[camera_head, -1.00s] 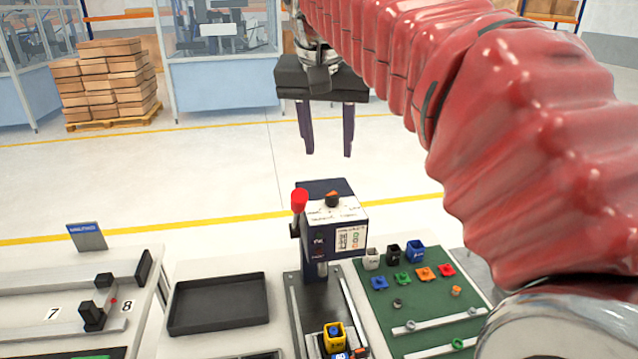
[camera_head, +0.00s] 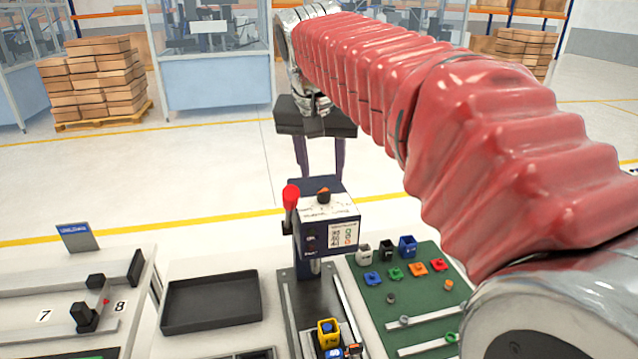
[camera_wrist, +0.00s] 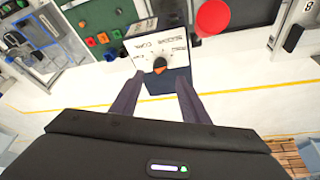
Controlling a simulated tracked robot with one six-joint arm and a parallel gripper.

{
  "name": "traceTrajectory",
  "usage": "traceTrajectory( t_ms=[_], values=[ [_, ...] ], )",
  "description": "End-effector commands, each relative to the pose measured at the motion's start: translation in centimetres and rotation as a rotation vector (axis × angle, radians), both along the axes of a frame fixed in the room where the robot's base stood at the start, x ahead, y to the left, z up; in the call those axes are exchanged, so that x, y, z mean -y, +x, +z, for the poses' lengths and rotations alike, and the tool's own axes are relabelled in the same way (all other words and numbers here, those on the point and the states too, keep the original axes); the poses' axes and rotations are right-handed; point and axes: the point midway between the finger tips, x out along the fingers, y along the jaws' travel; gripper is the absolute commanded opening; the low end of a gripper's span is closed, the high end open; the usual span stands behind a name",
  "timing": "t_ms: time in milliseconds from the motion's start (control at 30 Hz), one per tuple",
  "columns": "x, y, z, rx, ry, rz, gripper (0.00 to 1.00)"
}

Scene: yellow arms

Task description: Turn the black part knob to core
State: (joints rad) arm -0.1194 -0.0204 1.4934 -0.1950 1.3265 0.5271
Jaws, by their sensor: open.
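A knob (camera_head: 323,195) with an orange top and a dark base sits on the white top panel of the press machine (camera_head: 326,218). In the wrist view the knob (camera_wrist: 160,65) lies beyond and between my fingertips, with printed labels around it. The label its pointer faces is too small to tell. My gripper (camera_head: 321,176) points down above and behind the machine, apart from the knob. In the wrist view my gripper (camera_wrist: 155,82) shows two dark fingers spread open with nothing between them.
A red-tipped lever (camera_head: 291,193) stands at the machine's left, close to the knob, and shows large in the wrist view (camera_wrist: 212,18). A black tray (camera_head: 212,302) lies left. A green board (camera_head: 425,295) with small coloured parts lies right.

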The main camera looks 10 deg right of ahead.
Motion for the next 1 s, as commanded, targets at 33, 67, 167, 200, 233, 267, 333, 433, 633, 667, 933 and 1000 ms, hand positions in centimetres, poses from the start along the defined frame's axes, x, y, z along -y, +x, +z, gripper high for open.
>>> traceTrajectory(
  t_ms=[33, 67, 167, 200, 233, 267, 333, 433, 633, 667, 933, 1000],
  values=[
    [0.2, 0.2, -0.8, -0.002, 0.000, 0.000, 0.41],
    [0.2, 0.4, -1.3, -0.002, 0.000, 0.000, 0.41],
    [0.4, 1.0, -2.7, -0.003, 0.000, 0.000, 0.41],
    [0.5, 1.2, -3.3, -0.003, 0.000, 0.000, 0.41],
    [0.6, 1.3, -3.7, -0.003, 0.000, 0.000, 0.41],
    [0.6, 1.5, -4.0, -0.003, -0.001, -0.001, 0.41],
    [0.7, 1.8, -4.7, -0.002, 0.000, 0.000, 0.41],
    [0.9, 2.0, -5.4, -0.001, 0.000, 0.000, 0.41],
    [0.9, 2.2, -5.8, 0.000, 0.000, 0.000, 0.41],
    [0.9, 2.2, -5.8, 0.000, 0.000, 0.000, 0.41],
    [0.9, 2.2, -5.7, 0.000, 0.000, 0.000, 0.32],
    [0.9, 2.2, -5.7, 0.000, 0.000, 0.000, 0.27]
  ],
)
